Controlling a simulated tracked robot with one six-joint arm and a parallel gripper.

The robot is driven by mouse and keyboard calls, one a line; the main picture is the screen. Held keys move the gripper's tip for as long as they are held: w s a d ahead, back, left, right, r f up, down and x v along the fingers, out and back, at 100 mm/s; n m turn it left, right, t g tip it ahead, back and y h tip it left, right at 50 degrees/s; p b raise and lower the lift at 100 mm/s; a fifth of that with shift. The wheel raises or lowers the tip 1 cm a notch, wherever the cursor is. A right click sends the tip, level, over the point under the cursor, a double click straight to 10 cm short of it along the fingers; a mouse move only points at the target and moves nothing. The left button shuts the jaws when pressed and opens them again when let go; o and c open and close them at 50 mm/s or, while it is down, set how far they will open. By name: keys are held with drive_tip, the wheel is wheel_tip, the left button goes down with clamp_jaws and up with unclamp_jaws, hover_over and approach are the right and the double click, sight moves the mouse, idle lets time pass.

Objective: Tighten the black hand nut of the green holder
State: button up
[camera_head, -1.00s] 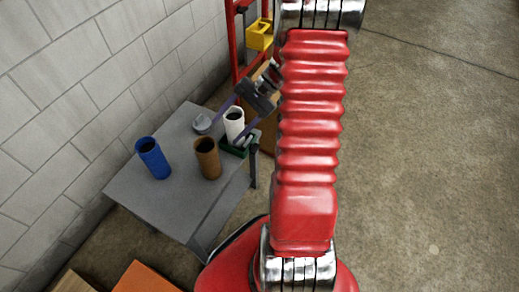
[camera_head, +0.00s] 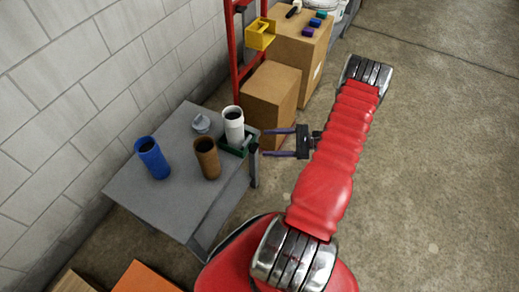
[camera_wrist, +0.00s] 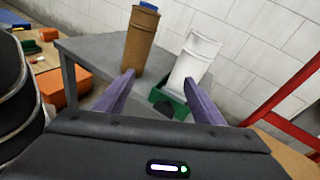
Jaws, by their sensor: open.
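The green holder (camera_head: 224,146) sits at the right edge of the grey table, with a white tube (camera_head: 234,120) upright in or against it. In the wrist view the holder (camera_wrist: 157,97) shows low between my fingers, below the tilted-looking white tube (camera_wrist: 191,60). A dark round shape on its near side, likely the black hand nut (camera_wrist: 175,111), is partly hidden by my gripper. My gripper (camera_head: 264,142) is open and empty, its purple fingers pointing left at the holder from just off the table edge. The fingers also show in the wrist view (camera_wrist: 158,78).
On the grey table (camera_head: 150,205) stand a brown tube (camera_head: 207,160), a blue tube (camera_head: 152,160) and a small grey piece (camera_head: 201,123). Cardboard boxes (camera_head: 270,97) and a red rack (camera_head: 236,60) stand behind. Open floor lies to the right.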

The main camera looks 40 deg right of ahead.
sight(254, 148)
drive_tip(key=s+d+f+m+t+h, duration=0.2)
drive_tip(key=s+f+m, duration=0.1)
drive_tip(key=f, duration=0.2)
drive_tip(key=s+d+f+m+t+h, duration=0.2)
drive_tip(key=s+f+m+t+h, duration=0.1)
drive_tip(key=f, duration=0.3)
drive_tip(key=shift+s+m, duration=0.25)
drive_tip(key=shift+m, duration=0.15)
drive_tip(key=x, duration=1.3)
drive_tip(key=shift+w+a, duration=0.25)
drive_tip(key=shift+w, duration=0.1)
drive_tip(key=shift+r, duration=0.1)
drive_tip(key=shift+c, duration=0.2)
drive_tip(key=c, duration=0.9)
drive_tip(key=shift+d, duration=0.25)
drive_tip(key=shift+c, duration=0.5)
drive_tip(key=shift+a, duration=0.15)
